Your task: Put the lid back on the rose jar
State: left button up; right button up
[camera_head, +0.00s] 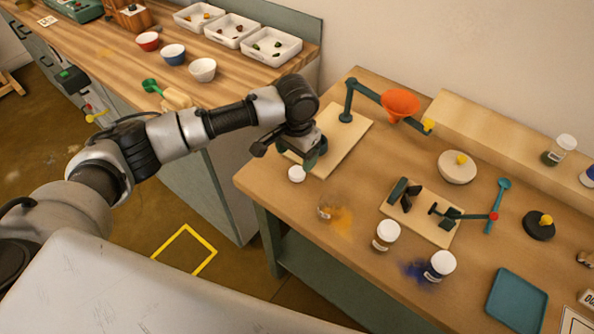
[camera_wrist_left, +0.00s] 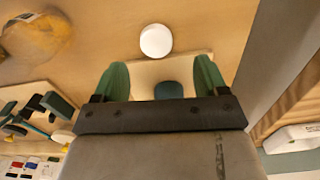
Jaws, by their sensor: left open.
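A round white lid (camera_head: 297,174) lies on the table near its left edge, in front of the funnel stand's board. It also shows in the left wrist view (camera_wrist_left: 155,41), just beyond my fingertips. My left gripper (camera_head: 311,157) is open and empty, above and slightly behind the lid; its green fingers (camera_wrist_left: 161,75) are spread apart. An open clear jar (camera_head: 325,208) stands beside spilled ochre powder. A white-lidded jar (camera_head: 386,235) and another white-lidded jar (camera_head: 439,265) by blue powder stand to its right. I cannot make out a rose colour in any jar. My right gripper is not in view.
The stand's wooden board (camera_head: 345,133) is under my gripper, with an orange funnel (camera_head: 400,104) on its arm. A wooden counter (camera_head: 120,60) stands behind left.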

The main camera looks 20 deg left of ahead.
aim_at(297, 172)
pick_arm(q)
jog(key=shift+f, duration=0.1)
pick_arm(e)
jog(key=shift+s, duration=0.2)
pick_arm(q)
jog(key=shift+s+f, duration=0.1)
jog(key=shift+f, duration=0.25)
notch_tip(297, 172, down, 4)
jog(key=shift+s+d+f+p, duration=0.1)
jog(key=shift+s+f+p, duration=0.1)
jog(key=shift+p, duration=0.35)
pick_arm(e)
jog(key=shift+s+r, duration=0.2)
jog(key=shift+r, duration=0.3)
pick_arm(q)
jog(key=c, duration=1)
jog(key=shift+r, duration=0.15)
